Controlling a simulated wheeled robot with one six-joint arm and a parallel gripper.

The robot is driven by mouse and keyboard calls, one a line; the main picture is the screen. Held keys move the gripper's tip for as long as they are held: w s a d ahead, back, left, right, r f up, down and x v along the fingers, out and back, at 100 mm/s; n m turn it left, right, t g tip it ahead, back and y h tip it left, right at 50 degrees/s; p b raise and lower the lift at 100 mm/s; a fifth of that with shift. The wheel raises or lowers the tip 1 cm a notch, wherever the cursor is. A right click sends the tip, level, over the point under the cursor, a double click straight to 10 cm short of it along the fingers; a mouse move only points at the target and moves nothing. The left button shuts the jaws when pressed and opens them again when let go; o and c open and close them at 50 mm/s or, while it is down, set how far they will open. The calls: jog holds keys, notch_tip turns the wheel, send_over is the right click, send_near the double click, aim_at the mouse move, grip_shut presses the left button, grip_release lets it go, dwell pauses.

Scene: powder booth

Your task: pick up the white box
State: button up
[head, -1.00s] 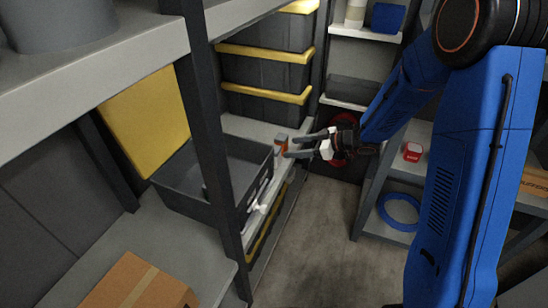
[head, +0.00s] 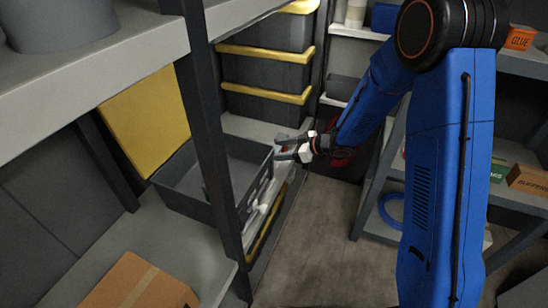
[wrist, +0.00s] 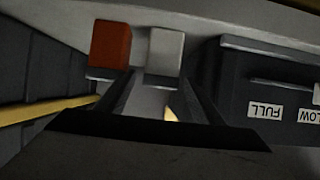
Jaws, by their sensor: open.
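In the wrist view the white box (wrist: 165,52) is a small pale block on the shelf, just beyond the fingertips and roughly centred between them. A red-orange box (wrist: 110,45) stands close to its left, with a narrow gap. My gripper (wrist: 160,82) is open, its two dark fingers pointing at the white box with nothing between them. In the head view my gripper (head: 277,148) is at the shelf edge, right of the grey bin. There I cannot make out the white box, and the gripper mostly covers the red-orange box.
A dark grey open bin (head: 170,192) sits on the shelf left of the gripper; its labelled side (wrist: 265,95) is close on the right in the wrist view. A dark shelf post (head: 212,150) stands nearer. Yellow-lidded crates (head: 265,72) are stacked behind. The aisle floor (head: 315,235) is clear.

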jog(key=c, duration=1.2)
